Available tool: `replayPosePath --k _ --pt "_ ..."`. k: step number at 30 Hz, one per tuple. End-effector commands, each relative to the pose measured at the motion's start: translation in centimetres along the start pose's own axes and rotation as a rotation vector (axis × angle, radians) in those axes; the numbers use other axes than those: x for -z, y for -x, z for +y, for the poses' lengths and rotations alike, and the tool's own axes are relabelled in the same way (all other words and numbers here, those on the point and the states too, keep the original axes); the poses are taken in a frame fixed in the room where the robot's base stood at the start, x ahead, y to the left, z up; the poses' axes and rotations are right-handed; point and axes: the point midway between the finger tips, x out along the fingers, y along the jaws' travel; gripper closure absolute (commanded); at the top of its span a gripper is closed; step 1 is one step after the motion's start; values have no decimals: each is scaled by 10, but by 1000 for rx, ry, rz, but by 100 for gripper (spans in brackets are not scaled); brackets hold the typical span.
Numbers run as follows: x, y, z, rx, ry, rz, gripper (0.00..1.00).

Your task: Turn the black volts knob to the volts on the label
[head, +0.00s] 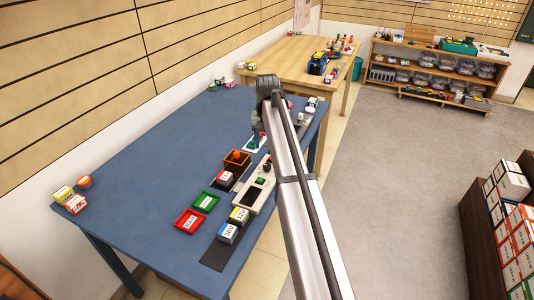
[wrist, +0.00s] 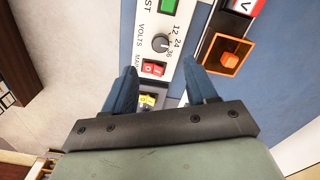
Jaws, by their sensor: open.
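The volts knob (wrist: 159,43) is a round dark knob on a white tester panel (wrist: 181,50), with 12, 24 and 36 printed around its right side. I cannot tell which number its mark points to. In the wrist view my gripper (wrist: 159,68) is open and empty. Its two blue fingers are spread on either side of the panel, below the knob in the picture and apart from it. In the head view the tester (head: 246,201) lies on the blue table, and the arm hides part of it. A box (wrist: 243,5) with a V on its label is cut off at the top.
A red rocker switch (wrist: 153,69) sits beside the knob, near the fingers. An orange tray (wrist: 210,57) with an orange part is to the right. The table's left is mostly clear.

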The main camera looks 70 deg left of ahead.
Motion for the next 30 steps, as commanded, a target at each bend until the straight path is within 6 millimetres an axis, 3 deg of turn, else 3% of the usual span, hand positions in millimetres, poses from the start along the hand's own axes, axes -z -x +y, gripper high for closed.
replayPosePath --k 3,10,30 --pt "1 19 0 0 0 1 43" --pt "0 38 0 0 0 1 43" --pt "0 40 0 0 0 0 43"
